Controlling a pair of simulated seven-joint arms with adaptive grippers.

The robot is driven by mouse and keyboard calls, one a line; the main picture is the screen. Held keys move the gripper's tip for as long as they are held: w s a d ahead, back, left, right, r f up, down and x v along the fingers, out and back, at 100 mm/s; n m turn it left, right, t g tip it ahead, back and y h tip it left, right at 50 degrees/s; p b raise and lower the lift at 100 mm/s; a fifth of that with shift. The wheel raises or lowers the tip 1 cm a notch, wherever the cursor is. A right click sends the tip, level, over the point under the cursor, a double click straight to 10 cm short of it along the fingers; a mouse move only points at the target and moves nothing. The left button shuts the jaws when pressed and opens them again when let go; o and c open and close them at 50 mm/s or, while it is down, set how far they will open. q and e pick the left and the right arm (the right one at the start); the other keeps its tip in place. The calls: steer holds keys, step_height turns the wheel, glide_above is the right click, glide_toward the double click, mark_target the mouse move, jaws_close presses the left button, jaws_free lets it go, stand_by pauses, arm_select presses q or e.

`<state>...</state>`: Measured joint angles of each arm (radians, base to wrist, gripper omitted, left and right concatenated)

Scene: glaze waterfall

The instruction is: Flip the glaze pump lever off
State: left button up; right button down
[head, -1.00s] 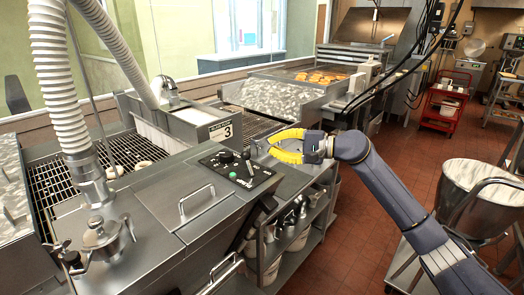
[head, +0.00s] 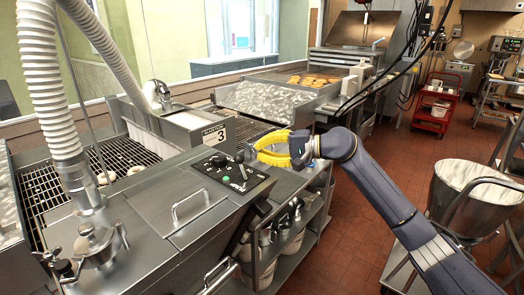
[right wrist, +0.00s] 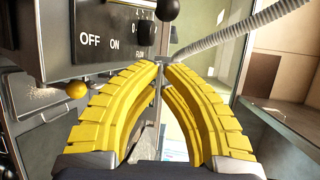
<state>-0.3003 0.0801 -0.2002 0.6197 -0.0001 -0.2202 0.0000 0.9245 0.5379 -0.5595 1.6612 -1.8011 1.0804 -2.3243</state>
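The glaze pump control panel (head: 234,175) is a black plate on the steel machine, with a green button and a knob. The pump lever (head: 240,157), a short stem with a black ball, stands at its right end. In the right wrist view a black ball (right wrist: 167,9) shows at the top, above the fingertips, near the OFF and ON labels (right wrist: 102,42). My right gripper (right wrist: 160,64) has yellow fingers whose tips meet; I see nothing clearly gripped. In the head view the right gripper (head: 257,154) is just right of the lever; contact cannot be told. My left gripper is not in view.
A yellow ball (right wrist: 76,89) sits by the left finger in the wrist view. A steel lid handle (head: 190,207) is left of the panel. Shelves with containers (head: 285,222) stand below the gripper.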

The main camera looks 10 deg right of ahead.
mark_target(242, 168)
steer(key=x, duration=0.7)
steer(key=shift+a, duration=0.1)
steer(key=shift+s+a, duration=0.15)
steer(key=shift+s+d+r, duration=0.15)
steer(key=shift+s+d, duration=0.1)
steer(key=shift+s, duration=0.55)
steer(key=shift+s+d+r, duration=0.15)
steer(key=shift+s+d, duration=0.1)
steer(key=shift+s, duration=0.6)
